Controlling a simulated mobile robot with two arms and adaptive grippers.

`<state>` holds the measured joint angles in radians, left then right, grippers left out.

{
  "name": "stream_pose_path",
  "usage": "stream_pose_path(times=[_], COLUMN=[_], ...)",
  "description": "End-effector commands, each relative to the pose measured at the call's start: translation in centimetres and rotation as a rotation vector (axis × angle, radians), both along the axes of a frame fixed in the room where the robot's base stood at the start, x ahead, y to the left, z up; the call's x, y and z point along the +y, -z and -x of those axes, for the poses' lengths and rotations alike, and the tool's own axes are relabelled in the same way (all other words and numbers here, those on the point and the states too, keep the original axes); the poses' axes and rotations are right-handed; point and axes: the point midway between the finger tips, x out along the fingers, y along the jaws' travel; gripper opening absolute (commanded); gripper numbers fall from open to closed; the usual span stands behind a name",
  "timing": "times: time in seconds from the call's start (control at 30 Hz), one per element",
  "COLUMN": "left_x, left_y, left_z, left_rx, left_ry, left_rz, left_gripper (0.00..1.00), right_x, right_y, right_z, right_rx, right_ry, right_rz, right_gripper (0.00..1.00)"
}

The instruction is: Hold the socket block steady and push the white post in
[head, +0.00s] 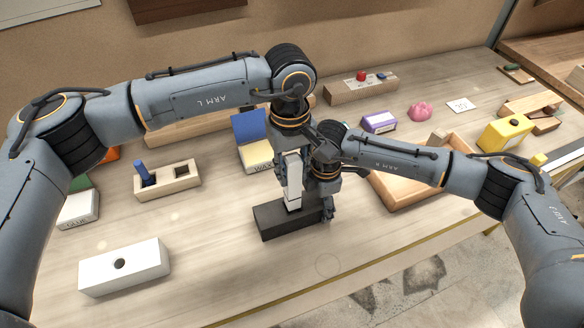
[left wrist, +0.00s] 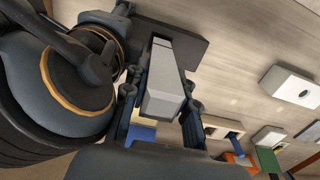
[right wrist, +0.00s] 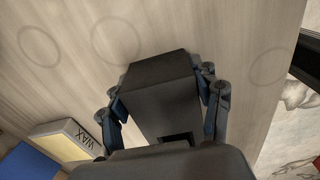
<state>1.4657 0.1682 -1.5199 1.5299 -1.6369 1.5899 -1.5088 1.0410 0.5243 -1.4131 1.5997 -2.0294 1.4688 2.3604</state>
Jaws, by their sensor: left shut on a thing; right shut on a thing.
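The white post (head: 293,182) stands nearly upright over the dark socket block (head: 275,222), its lower end at the block's top. I cannot tell how far it is in. My left gripper (left wrist: 160,95) is shut on the white post, which also shows between its fingers in the left wrist view (left wrist: 166,85). My right gripper (right wrist: 161,85) is shut across the socket block, seen in the right wrist view (right wrist: 155,90), at its right end in the head view. A dark square opening shows low on the block there, partly hidden by the gripper body.
A white block with a round hole (head: 125,268) lies front left. A wooden block (head: 180,182) with a blue peg (head: 145,173) is behind it. A yellow-and-white WAX box (head: 256,158) stands close behind the post. A wooden tray (head: 400,200) is at right. The front table strip is clear.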

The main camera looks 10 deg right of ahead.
Motion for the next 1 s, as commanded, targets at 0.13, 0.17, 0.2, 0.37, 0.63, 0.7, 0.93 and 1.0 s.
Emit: stream_pose_path(times=[0.13, 0.17, 0.2, 0.37, 0.63, 0.7, 0.93, 1.0], left_x=[0.0, 0.0, 0.0, 0.0, -0.1, -0.1, -0.2, -0.3], left_y=[0.3, 0.4, 0.5, 0.9, 1.4, 1.4, 1.3, 1.0], left_z=[0.0, 0.0, 0.0, 0.0, 0.0, 0.0, 0.0, 0.0], left_rx=[0.001, 0.001, 0.001, 0.0, -0.001, -0.001, -0.002, -0.002], left_ry=[0.0, 0.0, 0.0, 0.0, 0.0, 0.0, 0.002, 0.002], left_rz=[-0.001, -0.001, 0.0, 0.0, 0.002, 0.003, 0.007, 0.009], left_gripper=[0.0, 0.0, 0.0, 0.0, 0.43, 0.54, 0.54, 0.54], right_x=[0.0, 0.0, 0.0, 0.0, 0.0, 0.0, 0.2, 0.2], right_y=[0.0, 0.0, 0.0, 0.0, 0.0, 0.0, 0.0, 0.0], right_z=[0.1, 0.1, 0.1, 0.1, 0.1, 0.1, 0.1, 0.1], right_rx=[0.001, 0.001, 0.001, 0.002, 0.001, 0.001, 0.001, 0.001], right_ry=[0.0, 0.0, 0.0, 0.0, -0.001, -0.002, -0.005, -0.006], right_rz=[0.0, 0.0, 0.0, 0.001, 0.0, 0.0, -0.001, -0.002], right_gripper=[0.19, 0.19, 0.19, 0.19, 0.19, 0.19, 0.19, 0.19])
